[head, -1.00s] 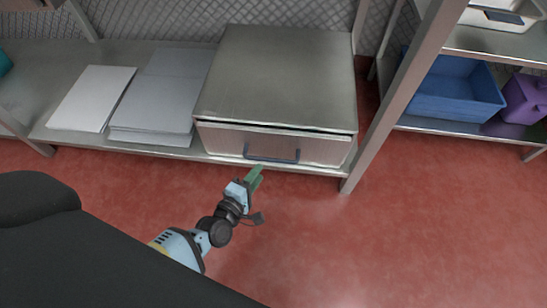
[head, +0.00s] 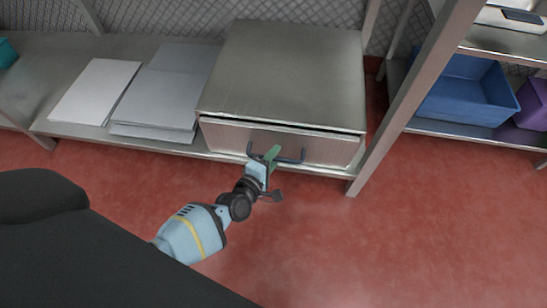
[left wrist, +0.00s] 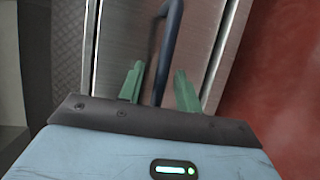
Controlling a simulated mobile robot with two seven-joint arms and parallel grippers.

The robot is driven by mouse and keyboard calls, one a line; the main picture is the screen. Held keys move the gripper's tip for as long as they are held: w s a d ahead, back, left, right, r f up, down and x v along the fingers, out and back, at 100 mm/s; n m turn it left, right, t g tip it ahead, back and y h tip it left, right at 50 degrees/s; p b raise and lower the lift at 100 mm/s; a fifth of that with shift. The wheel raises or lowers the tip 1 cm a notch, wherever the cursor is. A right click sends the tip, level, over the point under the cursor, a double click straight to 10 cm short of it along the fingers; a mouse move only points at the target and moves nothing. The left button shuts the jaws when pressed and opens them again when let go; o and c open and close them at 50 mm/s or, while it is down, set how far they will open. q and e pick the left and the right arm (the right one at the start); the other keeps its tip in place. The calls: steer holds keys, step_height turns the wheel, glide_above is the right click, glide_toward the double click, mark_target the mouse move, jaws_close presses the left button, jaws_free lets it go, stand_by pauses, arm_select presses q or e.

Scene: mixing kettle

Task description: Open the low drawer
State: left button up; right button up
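The low drawer is a steel box unit on the bottom shelf, with its drawer front (head: 322,149) facing me. A thin dark gap shows along the top of the front. A dark blue bar handle (head: 292,160) is fixed across it. My left gripper (head: 271,154) is at the left part of the handle. In the left wrist view the handle (left wrist: 169,45) runs between the two green fingertips (left wrist: 158,82), which stand apart on either side of it. Whether either finger touches the handle cannot be told. My right gripper is not in view.
Stacked grey and white sheets (head: 98,88) lie on the shelf left of the unit. A steel post (head: 408,95) stands just right of it. A blue bin (head: 465,95) sits on the right-hand shelf. The red floor (head: 400,240) in front is clear.

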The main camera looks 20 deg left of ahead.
arm_select(q)
steer(key=shift+c, duration=0.3)
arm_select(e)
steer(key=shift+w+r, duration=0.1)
arm_select(q)
steer(key=c, duration=0.5)
jaws_close()
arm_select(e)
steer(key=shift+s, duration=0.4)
arm_select(q)
steer(key=shift+s, duration=0.1)
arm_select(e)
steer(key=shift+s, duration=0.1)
